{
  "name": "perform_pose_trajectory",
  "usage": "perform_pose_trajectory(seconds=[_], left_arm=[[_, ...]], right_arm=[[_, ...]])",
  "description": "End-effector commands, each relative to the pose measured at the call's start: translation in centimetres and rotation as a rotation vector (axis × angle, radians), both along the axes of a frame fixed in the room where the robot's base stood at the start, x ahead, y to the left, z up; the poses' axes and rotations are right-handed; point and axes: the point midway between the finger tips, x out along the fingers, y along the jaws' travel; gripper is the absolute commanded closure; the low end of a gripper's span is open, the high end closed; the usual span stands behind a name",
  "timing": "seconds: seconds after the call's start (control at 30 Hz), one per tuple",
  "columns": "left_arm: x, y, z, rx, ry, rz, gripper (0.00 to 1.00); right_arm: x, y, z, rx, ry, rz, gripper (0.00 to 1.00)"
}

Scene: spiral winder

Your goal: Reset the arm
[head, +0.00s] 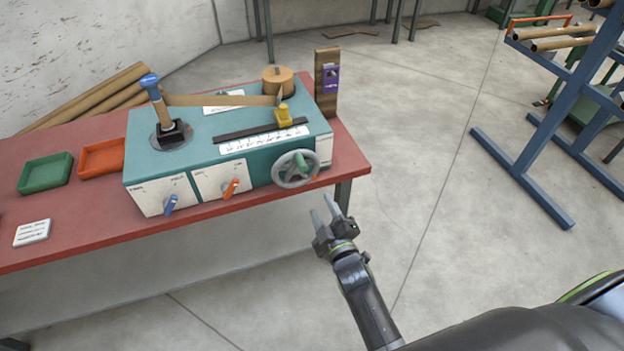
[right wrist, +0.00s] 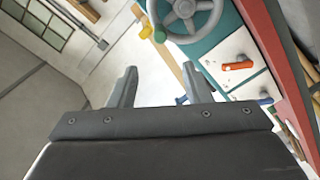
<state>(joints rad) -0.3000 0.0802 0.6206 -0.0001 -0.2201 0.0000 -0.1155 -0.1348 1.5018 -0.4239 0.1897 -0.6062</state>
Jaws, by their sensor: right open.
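The teal and white winder (head: 200,150) stands on the red table. A grey handwheel (head: 295,169) is at its front right; it also shows in the right wrist view (right wrist: 188,20). An orange lever (head: 231,188) and a blue lever (head: 170,204) sit on the front panels. On top, a brown strip (head: 222,100) runs from a blue-capped post (head: 152,88) toward a brown roll (head: 277,80), past a yellow guide (head: 284,116). My right gripper (head: 321,205) is open and empty, in front of the table's right end below the handwheel, touching nothing. My left gripper is not in view.
A green tray (head: 45,172) and an orange tray (head: 102,157) sit left on the red table (head: 80,225), with a white card (head: 32,232). Brown tubes (head: 105,98) lie behind. A blue rack (head: 570,130) stands at right. The floor between is clear.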

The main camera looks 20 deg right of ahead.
Motion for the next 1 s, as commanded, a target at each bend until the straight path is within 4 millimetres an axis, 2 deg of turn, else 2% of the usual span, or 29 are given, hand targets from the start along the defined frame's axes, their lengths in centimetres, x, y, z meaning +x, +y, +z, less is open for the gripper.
perform_pose_trajectory(seconds=[0.17,0.27,0.37,0.47,0.5,0.57,0.6,0.67,0.7,0.77,0.8,0.87,0.9,0.97,1.0], left_arm=[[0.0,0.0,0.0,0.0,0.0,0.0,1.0],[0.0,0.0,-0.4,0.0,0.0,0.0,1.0],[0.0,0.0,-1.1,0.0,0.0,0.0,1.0],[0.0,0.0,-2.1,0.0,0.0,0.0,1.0],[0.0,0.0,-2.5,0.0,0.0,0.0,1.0],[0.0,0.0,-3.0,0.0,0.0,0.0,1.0],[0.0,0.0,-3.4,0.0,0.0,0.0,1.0],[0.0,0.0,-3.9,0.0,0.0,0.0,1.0],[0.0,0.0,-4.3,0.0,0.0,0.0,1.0],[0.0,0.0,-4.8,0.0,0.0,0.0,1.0],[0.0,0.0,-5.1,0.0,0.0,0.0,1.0],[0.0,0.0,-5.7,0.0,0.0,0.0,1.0],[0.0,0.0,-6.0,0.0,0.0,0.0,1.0],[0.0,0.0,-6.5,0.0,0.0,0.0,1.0],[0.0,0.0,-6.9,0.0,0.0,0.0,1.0]], right_arm=[[0.0,0.0,-0.1,0.001,0.003,0.0,0.56],[-0.4,-0.2,-1.9,0.019,0.04,-0.003,0.56],[-1.7,-0.8,-6.4,0.069,0.135,-0.013,0.56],[-4.2,-1.8,-13.1,0.147,0.284,-0.042,0.56],[-5.5,-2.3,-15.9,0.183,0.348,-0.059,0.56],[-7.7,-3.0,-19.9,0.236,0.446,-0.091,0.56],[-9.4,-3.6,-22.5,0.269,0.509,-0.115,0.56],[-12.1,-4.4,-26.2,0.32,0.603,-0.155,0.56],[-14.0,-4.9,-28.5,0.352,0.664,-0.186,0.56],[-17.1,-5.8,-31.9,0.398,0.755,-0.236,0.56],[-19.3,-6.4,-33.9,0.428,0.815,-0.274,0.56],[-22.9,-7.3,-36.9,0.47,0.902,-0.334,0.56],[-25.3,-7.9,-38.7,0.498,0.958,-0.378,0.56],[-29.0,-8.8,-41.0,0.535,1.039,-0.446,0.56],[-31.5,-9.4,-42.4,0.559,1.09,-0.493,0.56]])
